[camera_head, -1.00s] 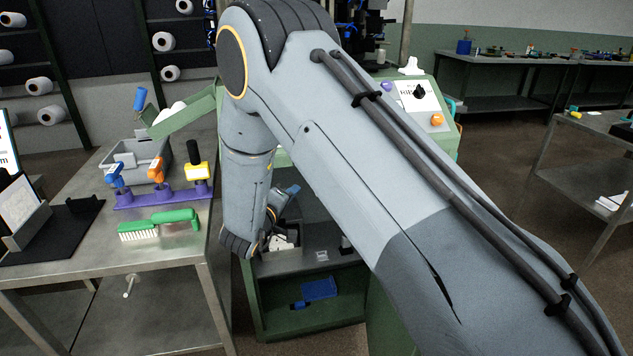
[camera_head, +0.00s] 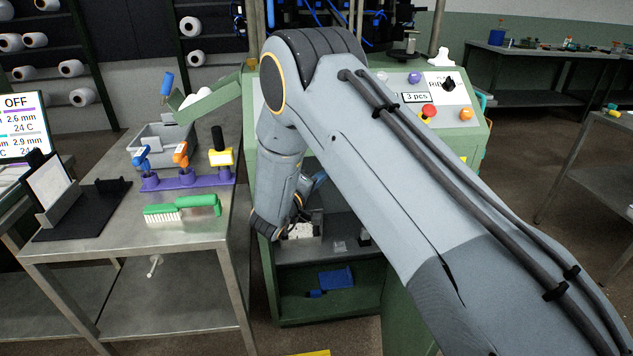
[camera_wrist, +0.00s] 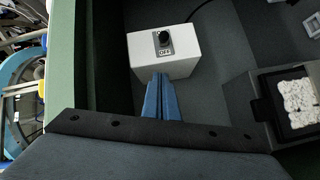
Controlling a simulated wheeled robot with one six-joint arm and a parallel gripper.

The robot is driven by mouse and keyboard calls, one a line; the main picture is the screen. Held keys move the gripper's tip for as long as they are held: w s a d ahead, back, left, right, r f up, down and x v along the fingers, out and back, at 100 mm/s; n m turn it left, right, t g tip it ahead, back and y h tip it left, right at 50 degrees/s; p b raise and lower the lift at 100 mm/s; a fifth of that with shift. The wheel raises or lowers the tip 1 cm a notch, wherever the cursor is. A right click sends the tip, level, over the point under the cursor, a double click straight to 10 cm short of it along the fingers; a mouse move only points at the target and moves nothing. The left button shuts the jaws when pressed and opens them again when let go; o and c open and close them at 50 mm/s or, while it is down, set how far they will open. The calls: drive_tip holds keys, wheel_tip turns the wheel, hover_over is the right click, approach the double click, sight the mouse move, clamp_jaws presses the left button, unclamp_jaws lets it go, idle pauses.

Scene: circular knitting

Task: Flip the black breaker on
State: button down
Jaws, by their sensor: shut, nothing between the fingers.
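The black breaker (camera_wrist: 163,39) stands on a white box (camera_wrist: 150,62) in the wrist view, with a label reading OFF below its knob. My gripper (camera_wrist: 160,77) shows as two blue fingers pressed together, empty. Its tips lie over the near face of the white box, below the breaker in the picture. I cannot tell whether they touch the box. In the head view my arm hangs down into the open green cabinet (camera_head: 283,308), hiding part of its inside; the breaker cannot be made out there.
In the wrist view, a dark container with white contents (camera_wrist: 297,100) stands right of the gripper, and a green cabinet wall (camera_wrist: 62,60) lies left. In the head view, a metal table (camera_head: 190,236) with a green brush (camera_head: 195,203) stands left of the cabinet.

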drive_tip(key=w+d+f+p, duration=0.1)
drive_tip(key=w+d, duration=0.1)
drive_tip(key=d, duration=0.3)
drive_tip(key=shift+w+d+f, duration=0.25)
drive_tip(key=shift+w, duration=0.15)
drive_tip(key=shift+p, duration=0.3)
drive_tip(key=shift+s+y, duration=0.1)
drive_tip(key=shift+y, duration=0.2)
